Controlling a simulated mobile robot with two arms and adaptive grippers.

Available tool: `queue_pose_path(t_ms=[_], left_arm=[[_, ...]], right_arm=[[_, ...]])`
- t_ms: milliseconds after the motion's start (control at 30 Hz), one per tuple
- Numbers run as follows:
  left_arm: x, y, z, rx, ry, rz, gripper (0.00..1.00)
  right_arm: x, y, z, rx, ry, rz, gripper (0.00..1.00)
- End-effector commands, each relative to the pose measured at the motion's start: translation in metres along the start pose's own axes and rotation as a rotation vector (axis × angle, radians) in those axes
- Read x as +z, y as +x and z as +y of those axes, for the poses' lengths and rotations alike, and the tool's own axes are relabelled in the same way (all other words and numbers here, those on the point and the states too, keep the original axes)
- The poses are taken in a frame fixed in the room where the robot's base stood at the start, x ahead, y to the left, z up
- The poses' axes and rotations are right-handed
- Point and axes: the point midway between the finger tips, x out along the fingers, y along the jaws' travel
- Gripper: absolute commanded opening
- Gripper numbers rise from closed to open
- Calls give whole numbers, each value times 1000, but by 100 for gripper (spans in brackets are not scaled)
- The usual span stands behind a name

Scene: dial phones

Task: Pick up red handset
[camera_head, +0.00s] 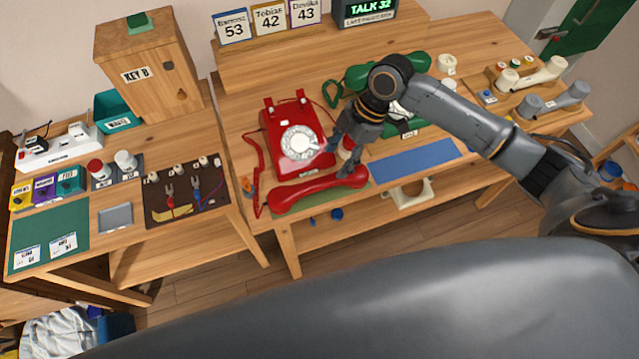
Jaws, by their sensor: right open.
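The red handset (305,193) lies on the table at the front edge, just in front of the red dial phone (279,131), off its cradle. A red cord (254,160) runs along the phone's left side. My right gripper (338,163) is open and reaches down over the handset's right end, with its fingers close to it. I cannot tell whether the fingers touch the handset. The arm hides part of a green phone behind it. My left gripper is not in view.
A green handset (400,66) lies behind my right gripper. A blue mat (413,158) lies right of the red phone, mostly bare. White and grey handsets (535,75) rest at the far right. A side table with a tool mat (187,190) stands at left.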

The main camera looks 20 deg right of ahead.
Motion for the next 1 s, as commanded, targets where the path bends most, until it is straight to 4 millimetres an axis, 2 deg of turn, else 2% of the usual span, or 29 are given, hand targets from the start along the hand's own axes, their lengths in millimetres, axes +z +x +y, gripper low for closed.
queue_pose_path(t_ms=[100,300,567,900,1000], left_arm=[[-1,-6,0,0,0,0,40],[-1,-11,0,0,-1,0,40],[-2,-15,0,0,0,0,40],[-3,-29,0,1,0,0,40],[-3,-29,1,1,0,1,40]], right_arm=[[-2,24,-2,-6,3,2,57],[-1,60,-1,-3,3,1,57],[0,78,1,-1,4,1,57],[5,120,8,0,4,0,57],[6,125,8,0,2,-1,57]])
